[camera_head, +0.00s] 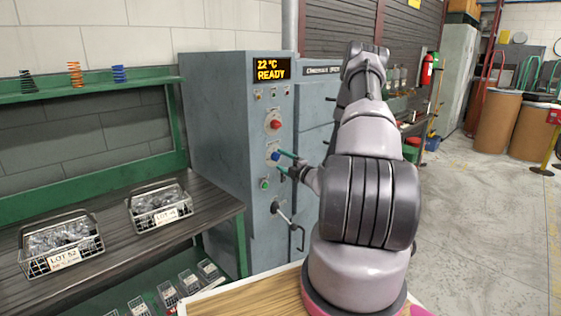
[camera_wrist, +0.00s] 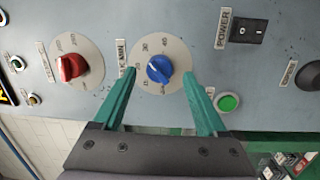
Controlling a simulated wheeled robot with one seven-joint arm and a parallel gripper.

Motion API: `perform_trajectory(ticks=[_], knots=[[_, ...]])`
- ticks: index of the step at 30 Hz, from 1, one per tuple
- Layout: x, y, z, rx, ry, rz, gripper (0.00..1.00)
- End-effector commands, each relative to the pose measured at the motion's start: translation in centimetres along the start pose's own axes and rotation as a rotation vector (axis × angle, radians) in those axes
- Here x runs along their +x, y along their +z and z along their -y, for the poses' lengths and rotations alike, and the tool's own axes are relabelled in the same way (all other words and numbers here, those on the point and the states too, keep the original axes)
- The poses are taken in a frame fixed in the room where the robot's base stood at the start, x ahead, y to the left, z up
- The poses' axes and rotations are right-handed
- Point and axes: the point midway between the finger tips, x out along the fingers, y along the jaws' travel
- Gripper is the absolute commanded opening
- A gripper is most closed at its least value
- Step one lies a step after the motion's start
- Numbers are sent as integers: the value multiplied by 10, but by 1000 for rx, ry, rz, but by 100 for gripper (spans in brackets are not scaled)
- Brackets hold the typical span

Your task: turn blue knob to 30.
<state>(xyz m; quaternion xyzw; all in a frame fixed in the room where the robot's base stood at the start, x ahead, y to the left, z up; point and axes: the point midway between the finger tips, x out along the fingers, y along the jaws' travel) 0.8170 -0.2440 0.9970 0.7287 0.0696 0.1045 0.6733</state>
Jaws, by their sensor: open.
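The blue knob (camera_wrist: 159,69) sits at the centre of a pale round dial on the grey machine front. Numbers are printed around the dial; 30 is at its upper left in the wrist view. A white mark shows on the knob, but I cannot tell exactly which number it points at. The knob also shows in the head view (camera_head: 275,157), below the red knob. My gripper (camera_wrist: 160,80) is open, with its green fingers on either side of the dial's lower part. The knob lies between and beyond the fingertips, with nothing held. In the head view my gripper (camera_head: 280,161) is at the panel.
A red knob (camera_wrist: 71,67), a black power switch (camera_wrist: 248,31) and a green button (camera_wrist: 228,102) are near the blue knob. The display (camera_head: 271,69) reads 22 °C READY. A crank handle (camera_head: 291,222) juts out below. A bench with wire baskets (camera_head: 160,207) stands at left.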

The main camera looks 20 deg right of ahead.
Motion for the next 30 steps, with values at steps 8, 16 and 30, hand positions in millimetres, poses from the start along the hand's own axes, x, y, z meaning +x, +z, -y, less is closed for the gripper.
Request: perform_trajectory(ticks=[8,16,30], knots=[[-57,2,0,3,-2,5,75],[-91,0,0,2,-1,2,75],[-95,0,0,1,0,1,75]])
